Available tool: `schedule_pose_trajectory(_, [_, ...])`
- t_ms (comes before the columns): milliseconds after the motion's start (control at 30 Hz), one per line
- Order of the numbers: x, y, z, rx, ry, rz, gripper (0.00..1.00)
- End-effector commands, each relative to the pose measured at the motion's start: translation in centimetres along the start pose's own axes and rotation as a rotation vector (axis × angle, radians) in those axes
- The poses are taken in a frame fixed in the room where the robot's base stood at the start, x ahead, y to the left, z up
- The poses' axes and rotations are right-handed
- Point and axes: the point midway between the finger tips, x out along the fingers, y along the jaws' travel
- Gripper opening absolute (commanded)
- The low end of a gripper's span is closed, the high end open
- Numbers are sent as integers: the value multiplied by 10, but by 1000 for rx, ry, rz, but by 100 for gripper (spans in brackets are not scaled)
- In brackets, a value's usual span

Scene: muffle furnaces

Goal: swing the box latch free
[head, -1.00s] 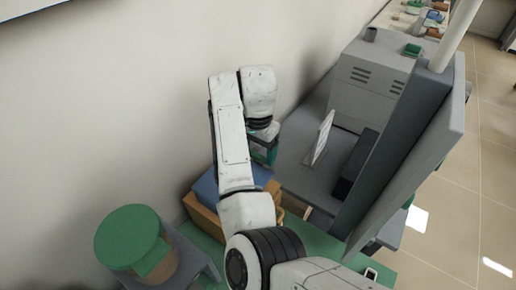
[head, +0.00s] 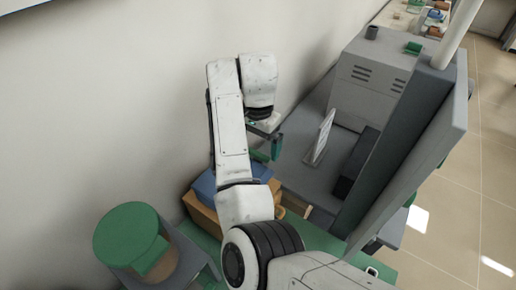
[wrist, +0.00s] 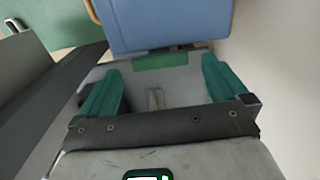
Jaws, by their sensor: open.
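The box (head: 202,217) is brown with a blue lid (head: 205,184) and sits beside the wall, partly hidden by my arm. The blue lid fills the top of the wrist view (wrist: 165,20). A green piece that looks like the latch (wrist: 160,62) shows at the lid's near edge. My gripper (wrist: 161,68) is open and empty, its two teal fingers apart to either side of the green piece. I cannot tell whether they touch it. In the head view my gripper (head: 272,146) hangs just beyond the box, partly hidden by my wrist.
A grey furnace (head: 372,85) with a large open door panel (head: 425,150) stands to the right. A white upright plate (head: 321,137) is on its grey base. A round green-topped object (head: 130,234) stands at the lower left. The wall is close on the left.

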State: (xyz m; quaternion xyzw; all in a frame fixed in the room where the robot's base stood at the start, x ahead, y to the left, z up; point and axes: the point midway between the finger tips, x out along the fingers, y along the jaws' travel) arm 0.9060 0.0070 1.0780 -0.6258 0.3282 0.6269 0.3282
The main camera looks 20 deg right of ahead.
Motion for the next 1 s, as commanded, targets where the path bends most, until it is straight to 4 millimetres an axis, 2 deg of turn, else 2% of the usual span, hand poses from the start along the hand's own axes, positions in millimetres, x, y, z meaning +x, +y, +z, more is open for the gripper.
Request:
schedule_pose_trajectory(200, [-49, -2, 0, 1, 0, -7, 100])
schedule_pose_trajectory(400, [-75, -2, 0, 0, 0, -5, 100])
schedule_pose_trajectory(600, [-86, -1, 0, 0, 1, -1, 100])
schedule_pose_trajectory(1000, [-86, 0, 0, 0, 1, -1, 100])
